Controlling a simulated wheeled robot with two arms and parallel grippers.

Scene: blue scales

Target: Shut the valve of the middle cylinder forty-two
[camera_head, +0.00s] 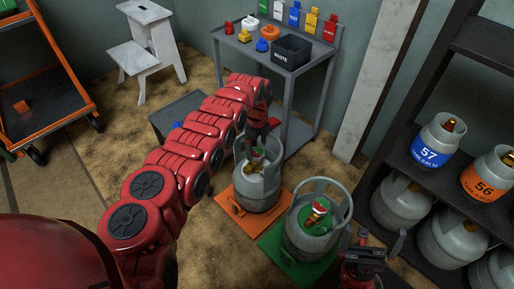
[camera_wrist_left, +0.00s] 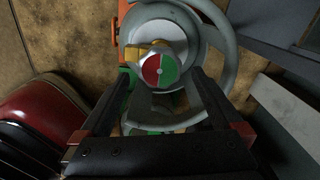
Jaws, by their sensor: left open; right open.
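A grey gas cylinder (camera_head: 258,188) stands upright on an orange scale (camera_head: 231,203). Its round valve knob (camera_wrist_left: 160,71), half red and half green, shows inside the collar in the left wrist view. My left gripper (camera_wrist_left: 164,88) is open over this cylinder, with one finger on each side of the knob; I cannot tell whether they touch it. A second grey cylinder (camera_head: 308,240) stands on a green scale (camera_head: 285,262) to the right, with a red-and-white valve top. My right gripper (camera_head: 368,240) is open and empty to its right. No number forty-two is readable.
A grey bench (camera_head: 300,75) with a black bin (camera_head: 292,52) and coloured valve parts stands behind. A dark shelf (camera_head: 405,140) at right holds several cylinders, including 57 and 56. An orange cart (camera_head: 45,95) and a white step stool (camera_head: 145,50) are at left.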

